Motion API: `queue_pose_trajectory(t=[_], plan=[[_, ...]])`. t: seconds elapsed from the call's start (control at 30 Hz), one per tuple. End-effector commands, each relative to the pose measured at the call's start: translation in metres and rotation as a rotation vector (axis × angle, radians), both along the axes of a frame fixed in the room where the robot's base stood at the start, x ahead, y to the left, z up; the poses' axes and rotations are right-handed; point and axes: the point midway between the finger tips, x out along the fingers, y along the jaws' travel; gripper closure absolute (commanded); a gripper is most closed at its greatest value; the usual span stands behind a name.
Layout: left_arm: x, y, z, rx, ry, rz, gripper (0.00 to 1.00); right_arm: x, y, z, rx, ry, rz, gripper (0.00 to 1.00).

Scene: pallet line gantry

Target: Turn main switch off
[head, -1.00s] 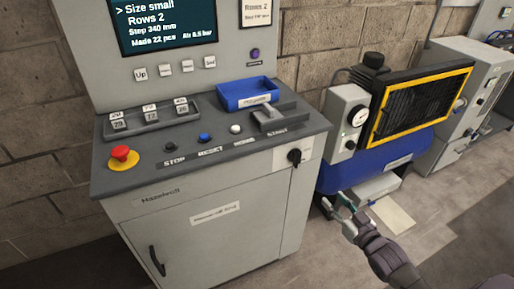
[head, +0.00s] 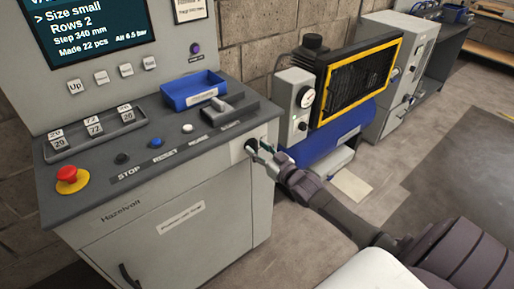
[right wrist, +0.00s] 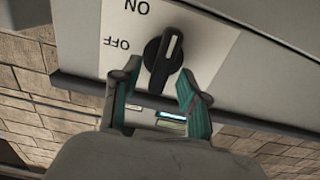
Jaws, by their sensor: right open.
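The main switch is a black rotary knob (right wrist: 164,58) on a white plate (right wrist: 205,45) on the cabinet front. In the right wrist view its white mark is at the knob's upper end, and the plate reads ON and OFF upside down at the left. In the head view the knob (head: 249,145) shows small, partly behind my right gripper (head: 259,152). That gripper is open, and its two green-lined fingers (right wrist: 157,92) straddle the knob's lower end in the right wrist view. I cannot tell whether they touch it. My left gripper is not in view.
A blue compressor (head: 335,130) with a yellow-framed grille stands to the right. Open floor (head: 420,175) lies at right.

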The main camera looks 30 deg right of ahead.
Motion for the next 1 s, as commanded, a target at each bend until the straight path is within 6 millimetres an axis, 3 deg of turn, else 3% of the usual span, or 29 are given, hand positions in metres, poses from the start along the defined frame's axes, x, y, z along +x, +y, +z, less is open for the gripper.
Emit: queue_pose_trajectory(t=[0.4, 0.67, 1.0], plan=[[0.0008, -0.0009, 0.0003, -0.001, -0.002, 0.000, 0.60, 0.0088, 0.0010, -0.0001, 0.000, 0.000, 0.000, 0.56], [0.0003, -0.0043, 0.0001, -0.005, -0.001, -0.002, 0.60, 0.0086, 0.0010, -0.0001, 0.000, 0.000, 0.000, 1.00], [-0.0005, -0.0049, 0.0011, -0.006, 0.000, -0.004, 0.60, 0.0085, 0.0013, 0.0000, -0.021, -0.001, 0.000, 1.00]])
